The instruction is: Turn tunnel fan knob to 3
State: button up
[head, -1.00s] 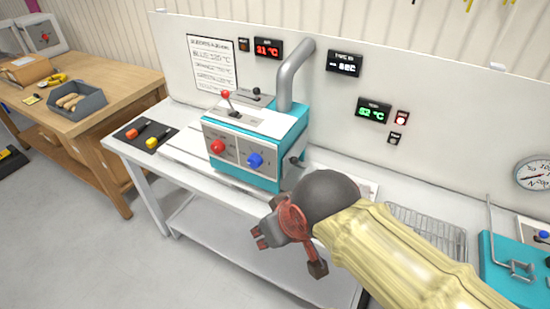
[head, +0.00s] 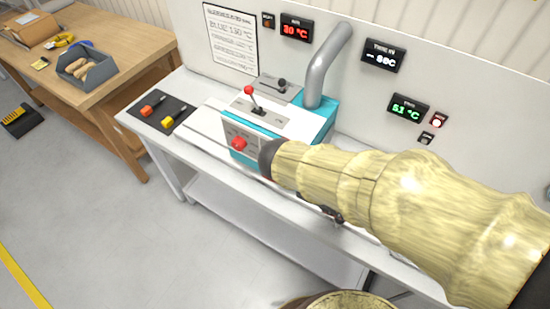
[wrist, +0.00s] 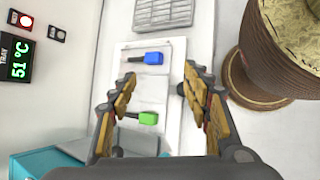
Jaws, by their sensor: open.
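The teal and white machine (head: 290,115) stands on the white bench. A red knob (head: 238,143) shows on its front panel, left of my arm's dark joint. The blue knob is hidden behind my arm, and the markings are too small to read. I cannot tell which knob is the tunnel fan knob. My gripper (wrist: 160,88) is open and empty in the wrist view, above a white board with a blue-handled tool (wrist: 153,58) and a green-handled tool (wrist: 142,117). The machine's teal edge (wrist: 45,165) shows at lower left there. In the head view my arm mostly hides the gripper.
A dark mat (head: 140,123) with two tools lies at the bench's left end. A green display (head: 406,107) is on the back panel. A wooden table (head: 125,50) stands left; floor between is clear.

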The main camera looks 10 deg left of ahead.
jog(key=a+f+n+t+p, duration=0.2)
jog(key=a+n+t+p, duration=0.6)
jog(key=a+n+t, duration=0.95)
jog(key=w+a+g+y, duration=0.1)
jog(key=w+a+g, duration=0.1)
jog(key=w, duration=0.5)
jog(key=shift+w+a+g, duration=0.15)
jog(key=shift+a+g, duration=0.2)
jog(key=shift+g, duration=0.2)
jog(key=shift+r+n, duration=0.1)
jog(key=shift+n, duration=0.15)
jog(key=shift+c, duration=1.2)
jog(key=c, duration=0.9)
